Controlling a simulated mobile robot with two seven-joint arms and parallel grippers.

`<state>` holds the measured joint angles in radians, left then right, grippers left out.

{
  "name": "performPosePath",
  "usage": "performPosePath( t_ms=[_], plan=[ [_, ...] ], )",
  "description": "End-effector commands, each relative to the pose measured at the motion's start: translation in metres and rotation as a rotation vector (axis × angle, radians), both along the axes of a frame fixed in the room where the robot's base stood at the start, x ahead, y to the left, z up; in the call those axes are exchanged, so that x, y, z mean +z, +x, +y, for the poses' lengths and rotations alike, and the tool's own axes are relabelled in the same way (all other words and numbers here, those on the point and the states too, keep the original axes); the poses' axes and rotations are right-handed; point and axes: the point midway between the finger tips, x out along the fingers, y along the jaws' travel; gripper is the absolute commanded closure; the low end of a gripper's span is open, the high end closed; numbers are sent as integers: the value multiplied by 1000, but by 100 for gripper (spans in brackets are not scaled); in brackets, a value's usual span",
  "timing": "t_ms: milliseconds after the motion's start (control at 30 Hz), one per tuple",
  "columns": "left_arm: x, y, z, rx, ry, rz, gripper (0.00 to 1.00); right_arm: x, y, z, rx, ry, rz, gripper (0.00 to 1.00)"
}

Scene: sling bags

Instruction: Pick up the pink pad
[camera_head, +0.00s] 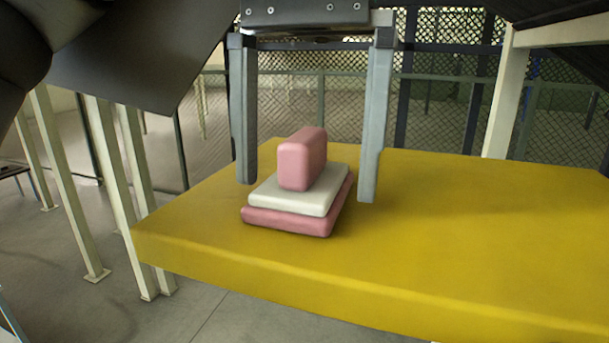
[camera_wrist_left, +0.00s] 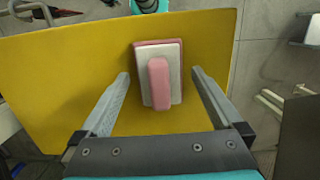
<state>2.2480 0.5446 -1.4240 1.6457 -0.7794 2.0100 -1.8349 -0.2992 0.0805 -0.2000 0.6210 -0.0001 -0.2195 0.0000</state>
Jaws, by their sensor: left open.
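A pink pad (camera_head: 302,160) stands on its narrow edge on top of a white pad (camera_head: 318,198). The white pad lies flat on a wider pink pad (camera_head: 288,222), which rests on the yellow table. The stack also shows in the left wrist view, with the upright pink pad (camera_wrist_left: 159,83) over the white one (camera_wrist_left: 175,62). My left gripper (camera_head: 307,191) is open and empty, pointing down. Its two fingers stand on either side of the stack, apart from the upright pad. The left wrist view shows the same open fingers (camera_wrist_left: 160,73). My right gripper is not seen.
The yellow table (camera_head: 470,240) has wide clear room right of the stack. Its left and front edges lie near the stack. Pale posts (camera_head: 68,185) stand on the floor at left, and a mesh fence (camera_head: 450,110) stands behind.

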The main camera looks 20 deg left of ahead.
Motion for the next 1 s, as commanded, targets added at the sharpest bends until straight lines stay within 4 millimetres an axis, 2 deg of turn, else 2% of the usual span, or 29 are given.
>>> performPosePath(
  t_ms=[167,867,1000],
  plan=[
    [0,0,0,0,0,0,1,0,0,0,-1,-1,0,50],
    [0,0,0,-1,0,0,80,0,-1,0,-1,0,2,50],
    [0,0,0,-1,0,0,81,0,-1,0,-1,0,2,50]
  ],
)
